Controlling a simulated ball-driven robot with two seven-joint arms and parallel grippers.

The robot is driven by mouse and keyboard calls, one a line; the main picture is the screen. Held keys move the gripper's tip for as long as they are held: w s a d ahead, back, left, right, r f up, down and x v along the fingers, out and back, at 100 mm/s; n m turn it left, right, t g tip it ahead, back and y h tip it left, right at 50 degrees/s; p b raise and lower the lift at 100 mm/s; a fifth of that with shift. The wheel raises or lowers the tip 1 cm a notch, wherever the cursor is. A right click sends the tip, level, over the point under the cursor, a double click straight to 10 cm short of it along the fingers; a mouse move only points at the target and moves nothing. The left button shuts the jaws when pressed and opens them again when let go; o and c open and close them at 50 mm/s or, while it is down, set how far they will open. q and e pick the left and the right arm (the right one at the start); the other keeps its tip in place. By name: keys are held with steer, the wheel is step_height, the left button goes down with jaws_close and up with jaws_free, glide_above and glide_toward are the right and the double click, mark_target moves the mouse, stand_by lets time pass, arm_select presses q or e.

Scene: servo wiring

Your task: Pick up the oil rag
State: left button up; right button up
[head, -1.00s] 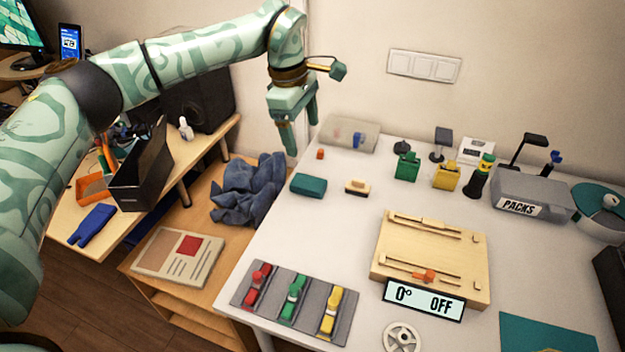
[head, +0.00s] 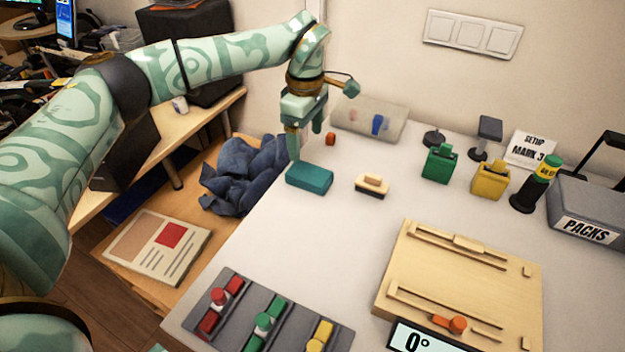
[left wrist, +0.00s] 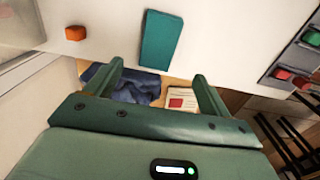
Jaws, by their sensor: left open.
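A dark blue crumpled cloth (head: 243,177) lies on the wooden surface left of and below the white table. A flat teal rectangular pad (head: 309,178) lies near the white table's back left edge. The frames do not settle which one is the oil rag. My left gripper (head: 306,142) is open and empty, pointing down near the pad. In the left wrist view, the pad (left wrist: 161,40) shows ahead of and between the open fingers (left wrist: 158,71), and part of the cloth (left wrist: 135,85) shows behind them. My right gripper is out of view.
Near the pad are a small orange block (head: 330,138), a brush (head: 372,185) and a clear case (head: 370,122). A grey tray (head: 283,318) with coloured parts and a wooden fixture (head: 455,265) stand toward the front. The white table is clear between pad and tray.

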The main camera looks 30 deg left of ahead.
arm_select(q)
steer(key=b, duration=0.1)
glide_above(309, 173)
steer(key=f, duration=0.4)
steer(key=shift+a+f, duration=0.25)
steer(key=shift+f+b, duration=0.45)
steer(key=shift+f, duration=0.3)
steer(key=f+b, duration=0.1)
steer(key=f, duration=0.2)
steer(key=shift+d+b, duration=0.2)
steer(key=shift+b, duration=0.2)
step_height(309, 173, down, 2)
steer(key=shift+w+b, duration=0.1)
steer(key=shift+b, duration=0.4)
steer(key=shift+r, duration=0.2)
steer(key=c, duration=1.1)
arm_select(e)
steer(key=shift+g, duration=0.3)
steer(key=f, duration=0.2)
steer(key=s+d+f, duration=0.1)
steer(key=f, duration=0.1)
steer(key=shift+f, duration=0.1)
